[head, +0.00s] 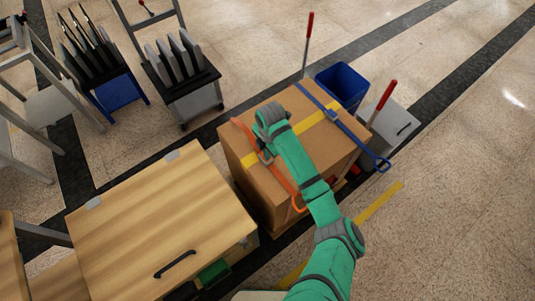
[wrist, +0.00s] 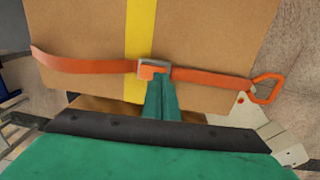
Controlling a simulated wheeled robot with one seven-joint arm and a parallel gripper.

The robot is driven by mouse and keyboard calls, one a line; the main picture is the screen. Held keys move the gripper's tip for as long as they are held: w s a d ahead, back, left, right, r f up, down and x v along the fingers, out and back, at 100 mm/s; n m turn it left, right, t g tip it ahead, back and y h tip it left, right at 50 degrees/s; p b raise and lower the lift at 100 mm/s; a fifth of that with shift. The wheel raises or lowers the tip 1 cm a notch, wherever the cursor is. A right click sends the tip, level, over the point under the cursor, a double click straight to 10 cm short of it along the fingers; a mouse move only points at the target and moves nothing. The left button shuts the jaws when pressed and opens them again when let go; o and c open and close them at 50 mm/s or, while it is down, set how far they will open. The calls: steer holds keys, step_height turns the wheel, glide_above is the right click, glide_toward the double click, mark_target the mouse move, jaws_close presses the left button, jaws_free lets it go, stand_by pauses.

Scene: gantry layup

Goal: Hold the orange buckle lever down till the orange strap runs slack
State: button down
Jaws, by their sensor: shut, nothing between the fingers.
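A cardboard box (head: 240,155) carries an orange strap (head: 284,184) across its top; the strap also shows in the wrist view (wrist: 208,77). The orange buckle lever (wrist: 152,71) sits in a grey metal buckle frame (wrist: 143,63), over a yellow stripe. My gripper (wrist: 158,82) is shut and empty, its tips at the lower edge of the buckle and lever. I cannot tell whether they press on it. The strap's left part bends in a shallow curve; its right part runs fairly straight to an orange hook (wrist: 268,89). In the head view my arm hides the gripper tips.
A blue bin (head: 341,84) and red-handled posts stand behind. A wooden-topped cabinet (head: 150,222) is close on the left. Open floor lies to the right.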

steer(key=shift+r, duration=0.1)
step_height(320, 180, up, 14)
stand_by(0.5)
steer(key=shift+a, duration=0.1)
stand_by(0.4)
